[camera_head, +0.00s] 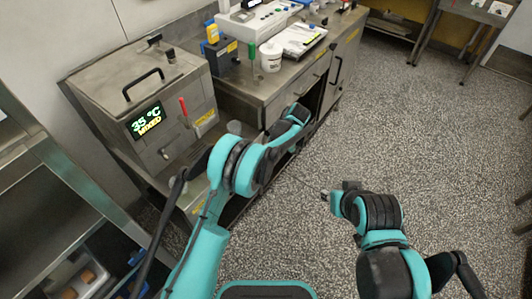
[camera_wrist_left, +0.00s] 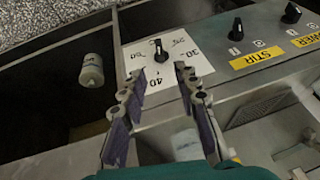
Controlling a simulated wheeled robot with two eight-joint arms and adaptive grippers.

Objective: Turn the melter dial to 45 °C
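The melter (camera_head: 150,95) is a steel box at the left of the head view; its display (camera_head: 146,120) reads 35 °C and MIXED. In the left wrist view the dial (camera_wrist_left: 158,50) is a black knob on a white scale plate (camera_wrist_left: 140,63) marked with numbers, including 30, 40 and 50. My left gripper (camera_wrist_left: 160,74) is open and empty, its fingertips apart just short of the knob, one to either side. No contact with the knob is clear. The knob's exact pointing is too small to read. My right arm (camera_head: 378,212) is over the floor; its finger state is unclear.
Other black knobs with yellow labels, one reading STIR (camera_wrist_left: 255,56), sit right of the dial. A white cylinder (camera_wrist_left: 92,70) is left of the plate. A steel counter (camera_head: 270,88) with a white tub (camera_head: 271,57) stands beside the melter. Speckled floor at right is open.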

